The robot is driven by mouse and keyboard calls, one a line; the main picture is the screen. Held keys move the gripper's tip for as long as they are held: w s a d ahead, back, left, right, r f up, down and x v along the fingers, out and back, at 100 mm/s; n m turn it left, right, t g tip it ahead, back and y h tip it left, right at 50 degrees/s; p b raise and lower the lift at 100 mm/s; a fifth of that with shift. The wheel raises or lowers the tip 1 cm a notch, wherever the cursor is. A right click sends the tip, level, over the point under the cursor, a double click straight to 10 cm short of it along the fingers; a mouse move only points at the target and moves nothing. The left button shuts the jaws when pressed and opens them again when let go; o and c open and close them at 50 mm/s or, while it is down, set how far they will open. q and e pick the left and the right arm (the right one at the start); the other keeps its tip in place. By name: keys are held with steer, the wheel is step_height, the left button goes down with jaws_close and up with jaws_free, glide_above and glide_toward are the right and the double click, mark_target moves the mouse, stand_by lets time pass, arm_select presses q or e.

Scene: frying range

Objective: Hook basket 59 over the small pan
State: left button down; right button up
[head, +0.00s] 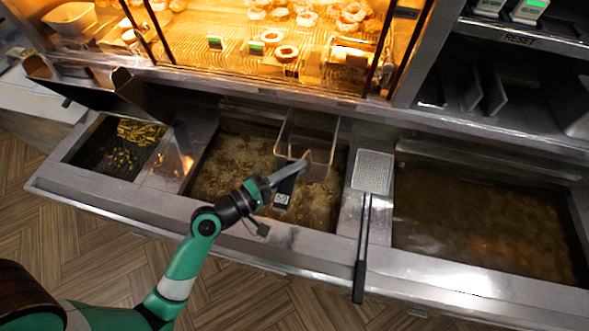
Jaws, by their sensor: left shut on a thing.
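A wire frying basket (322,135) hangs over the right part of the middle oil vat (228,160), near its back edge. It looks upright; I cannot tell whether it is hooked or touches the oil. My left gripper (292,172) is shut on the basket's dark handle, in front of the basket. A small black-and-white tag (281,201) shows on the handle, too small to read. The middle vat is narrower than the right-hand vat (480,215); no label shows which is the small pan. My right gripper is not in view.
A flat skimmer (373,172) with a long black handle lies on the divider between the vats. At the left is a small bay with fries (135,130) beneath a raised dark lid (105,95). A lit pastry case (270,45) stands behind the vats.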

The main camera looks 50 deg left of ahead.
arm_select(q)
steer(key=shift+f+b, duration=0.55)
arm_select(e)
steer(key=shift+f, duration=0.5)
arm_select(q)
steer(key=c, duration=0.6)
jaws_free()
steer(key=shift+f, duration=0.1)
steer(key=shift+o, duration=0.2)
